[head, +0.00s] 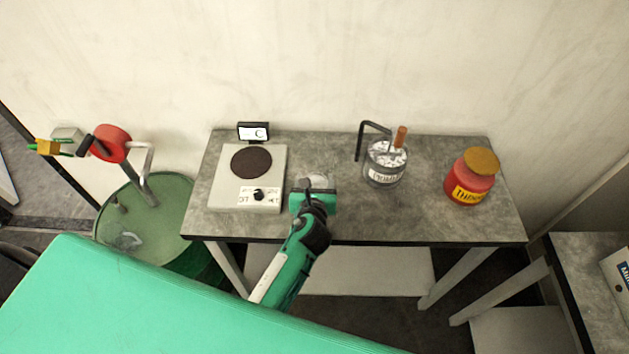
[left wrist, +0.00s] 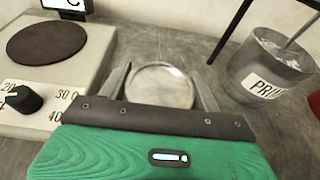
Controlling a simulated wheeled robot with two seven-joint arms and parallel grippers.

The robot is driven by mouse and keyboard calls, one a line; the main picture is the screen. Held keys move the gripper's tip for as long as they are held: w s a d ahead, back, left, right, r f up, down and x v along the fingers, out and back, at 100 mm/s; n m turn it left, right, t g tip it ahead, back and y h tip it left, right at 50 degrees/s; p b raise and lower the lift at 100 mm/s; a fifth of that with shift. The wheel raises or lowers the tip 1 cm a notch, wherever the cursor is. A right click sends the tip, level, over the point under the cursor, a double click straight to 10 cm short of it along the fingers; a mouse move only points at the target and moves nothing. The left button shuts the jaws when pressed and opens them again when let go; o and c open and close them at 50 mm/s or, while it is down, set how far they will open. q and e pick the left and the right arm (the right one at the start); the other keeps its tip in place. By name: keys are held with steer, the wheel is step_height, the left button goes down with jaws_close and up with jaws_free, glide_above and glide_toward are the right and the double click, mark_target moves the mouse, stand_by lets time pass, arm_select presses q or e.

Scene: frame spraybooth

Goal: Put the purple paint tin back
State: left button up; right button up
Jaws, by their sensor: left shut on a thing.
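My left gripper (head: 316,188) is over the front part of the grey table, between the hot plate and the clear jar. It is shut on a round tin with a silvery top (left wrist: 161,86), whose top also shows just beyond the jaws in the head view (head: 318,181). In the left wrist view the two fingers stand on either side of the tin. The tin's side is hidden, so I see no purple. I cannot tell whether the tin touches the table. My right gripper is not in view.
A hot plate (head: 226,188) with a dark disc and knob stands left of the gripper. A PRIM-labelled jar (left wrist: 258,84) with a stick and a bent black rod stands right; a red pot (head: 470,184) is farther right. A green drum (head: 165,225) stands left of the grey table (head: 420,223).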

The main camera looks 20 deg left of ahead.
arm_select(q)
steer(key=o, duration=1.4)
steer(key=shift+f, duration=0.1)
steer(key=shift+r, duration=0.2)
steer(key=b+v, duration=0.2)
steer(key=v, duration=1)
